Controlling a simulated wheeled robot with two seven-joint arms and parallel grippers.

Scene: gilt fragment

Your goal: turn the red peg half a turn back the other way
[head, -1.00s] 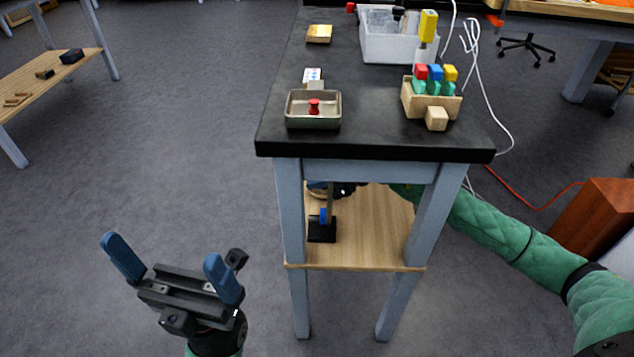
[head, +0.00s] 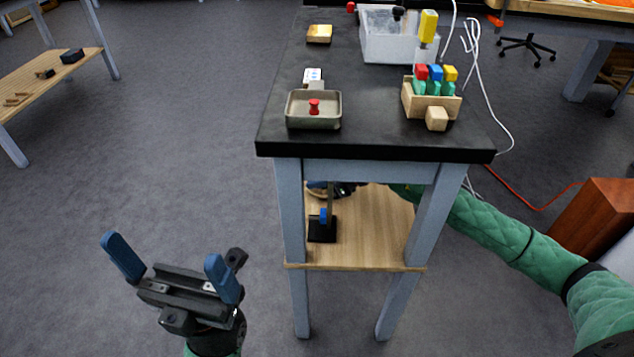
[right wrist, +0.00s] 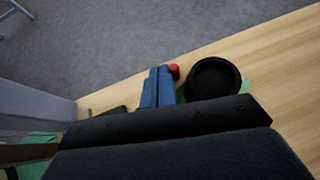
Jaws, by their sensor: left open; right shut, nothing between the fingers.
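A small red peg (head: 314,106) stands upright in a shallow metal tray (head: 290,122) on the black bench top. My right gripper (head: 318,186) is under the bench top, over the wooden shelf, mostly hidden in the head view. In the right wrist view its blue fingers (right wrist: 160,82) are shut with nothing between them. A red round-ended piece (right wrist: 174,71) shows right beside their tips; I cannot tell if they touch, or whether it is a second peg. My left gripper (head: 168,256) is open and empty over the floor, left of the bench.
A black round cup (right wrist: 214,77) sits right of the right fingers. A black-based stand (head: 322,230) is on the shelf (head: 370,245), near the bench legs. A wooden block holder (head: 432,104) and white bin (head: 385,48) stand on the bench.

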